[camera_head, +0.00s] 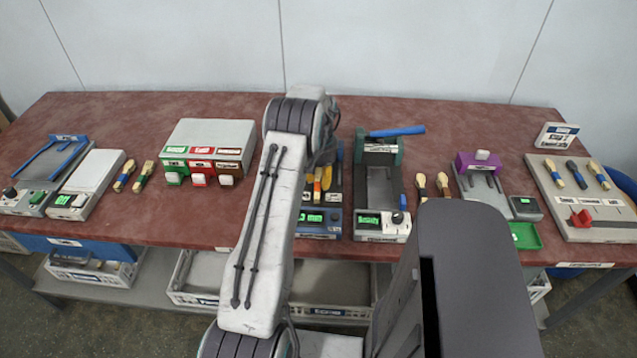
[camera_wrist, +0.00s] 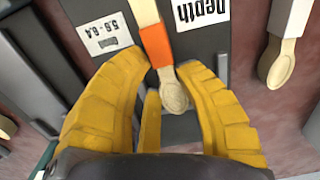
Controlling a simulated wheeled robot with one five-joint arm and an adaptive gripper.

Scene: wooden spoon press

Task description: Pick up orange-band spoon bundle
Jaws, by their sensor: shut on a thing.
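The orange-band spoon bundle (camera_wrist: 157,45) is pale wood with an orange wrap around its handle. In the wrist view a rounded spoon bowl (camera_wrist: 173,97) shows between the yellow fingers. My gripper (camera_wrist: 160,72) is shut on the bundle, with one finger on each side of it. The bundle lies over a dark device with a "Depth" label; I cannot tell whether it still touches it. In the head view my gripper (camera_head: 323,180) is over that dark device (camera_head: 320,221), and my arm hides much of it.
A press with a blue handle (camera_head: 397,131) stands close to the right. A box with green, red and brown labels (camera_head: 208,138) stands to the left. Other banded spoon bundles (camera_head: 432,186) lie on the red table (camera_head: 270,232). Another wooden spoon (camera_wrist: 283,62) is at the wrist view's right.

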